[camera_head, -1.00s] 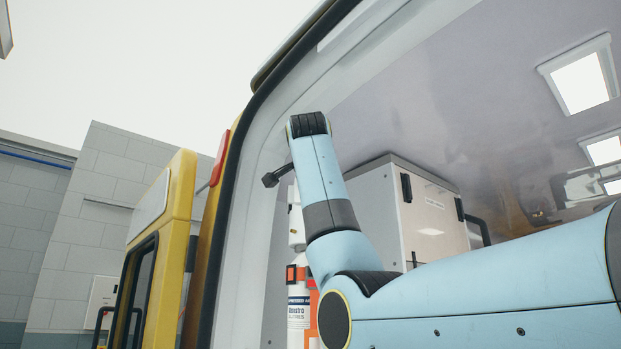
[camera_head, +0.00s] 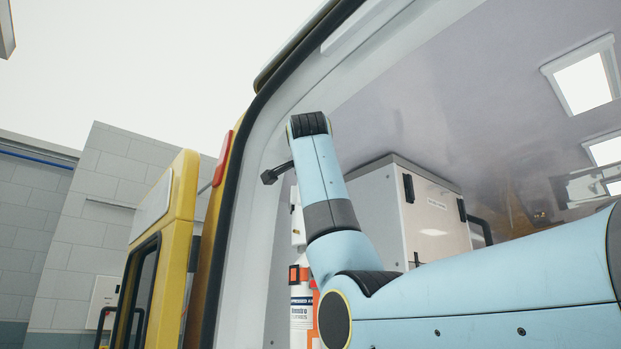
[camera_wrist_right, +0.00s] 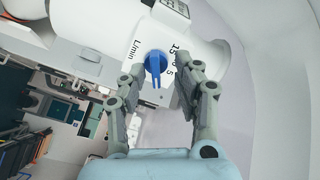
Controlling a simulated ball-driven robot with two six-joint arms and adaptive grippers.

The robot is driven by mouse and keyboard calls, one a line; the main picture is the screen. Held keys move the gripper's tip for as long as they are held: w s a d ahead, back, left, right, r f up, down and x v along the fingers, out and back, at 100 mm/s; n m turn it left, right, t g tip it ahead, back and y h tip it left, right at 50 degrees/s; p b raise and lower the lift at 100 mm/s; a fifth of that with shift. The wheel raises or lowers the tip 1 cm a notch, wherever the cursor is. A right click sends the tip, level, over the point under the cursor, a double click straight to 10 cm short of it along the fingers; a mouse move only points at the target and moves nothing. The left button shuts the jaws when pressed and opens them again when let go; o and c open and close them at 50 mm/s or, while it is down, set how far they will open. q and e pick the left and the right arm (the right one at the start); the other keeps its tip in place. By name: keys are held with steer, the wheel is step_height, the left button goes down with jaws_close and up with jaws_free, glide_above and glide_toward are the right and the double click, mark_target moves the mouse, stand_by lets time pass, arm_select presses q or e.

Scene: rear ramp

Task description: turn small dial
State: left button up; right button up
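My right gripper (camera_wrist_right: 165,70) is open, with one finger on each side of the dial. A gap shows between the dial and each finger, and whether either touches the fitting is unclear. In the head view my right arm hides the dial and the right gripper. A white fitting (camera_head: 297,220) shows above a white-and-orange cylinder (camera_head: 301,305) beside the arm. My left gripper is not in view.
The arm reaches into a yellow vehicle's rear opening. An open yellow door (camera_head: 165,225) stands at left, and the dark-edged door frame (camera_head: 232,190) is close to the arm. A grey-white cabinet (camera_head: 430,215) stands behind the arm.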

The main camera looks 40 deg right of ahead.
steer(key=shift+s+d, duration=0.1)
steer(key=shift+d, duration=0.05)
steer(key=v, duration=1.2)
steer(key=shift+a, duration=0.2)
steer(key=shift+r, duration=0.1)
